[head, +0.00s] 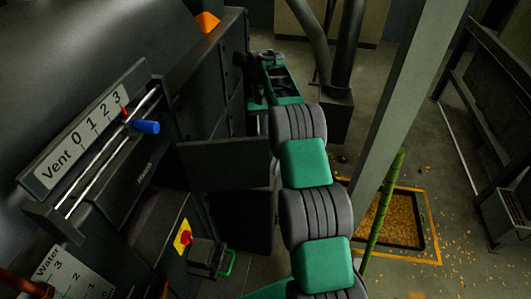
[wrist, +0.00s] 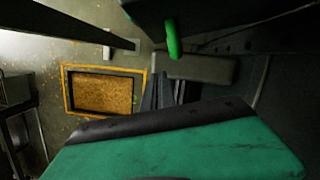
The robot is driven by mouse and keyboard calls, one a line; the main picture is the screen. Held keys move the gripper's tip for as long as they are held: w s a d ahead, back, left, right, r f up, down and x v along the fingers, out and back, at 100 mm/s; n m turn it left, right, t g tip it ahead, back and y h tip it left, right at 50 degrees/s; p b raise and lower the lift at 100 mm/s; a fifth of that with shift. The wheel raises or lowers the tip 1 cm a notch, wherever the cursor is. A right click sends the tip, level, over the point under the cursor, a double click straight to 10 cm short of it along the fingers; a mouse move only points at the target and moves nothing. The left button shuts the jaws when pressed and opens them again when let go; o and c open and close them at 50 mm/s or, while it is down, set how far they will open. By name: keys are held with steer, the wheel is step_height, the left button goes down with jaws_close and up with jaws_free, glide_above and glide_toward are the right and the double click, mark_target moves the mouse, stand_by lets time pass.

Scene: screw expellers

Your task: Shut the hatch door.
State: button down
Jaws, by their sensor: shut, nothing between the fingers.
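A flat dark panel (head: 225,163), which looks like the hatch door, stands out from the machine beside the "Hatch" label and reaches towards my arm. My gripper's dark fingers (wrist: 163,88) show in the wrist view beyond the green wrist housing, shut and empty. In the head view the far end of my arm is beyond the panel, and the fingers cannot be made out. In the wrist view a green handle (wrist: 173,38) hangs from a dark surface above the fingers, apart from them. I cannot tell whether that surface is the door.
The Vent slider (head: 145,127) and a red-yellow stop button (head: 183,236) are on the machine at left. A grey post (head: 405,110) and green pole (head: 384,205) stand right of my arm. An orange-framed floor pit (head: 432,225) holds grain.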

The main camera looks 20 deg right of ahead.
mark_target(265, 155)
steer(key=s+a+f+b, duration=0.1)
steer(key=s+f+b, duration=0.4)
steer(key=b, duration=0.7)
steer(key=shift+s+a+f, duration=0.15)
steer(key=shift+a, duration=0.2)
steer(key=shift+s, duration=0.1)
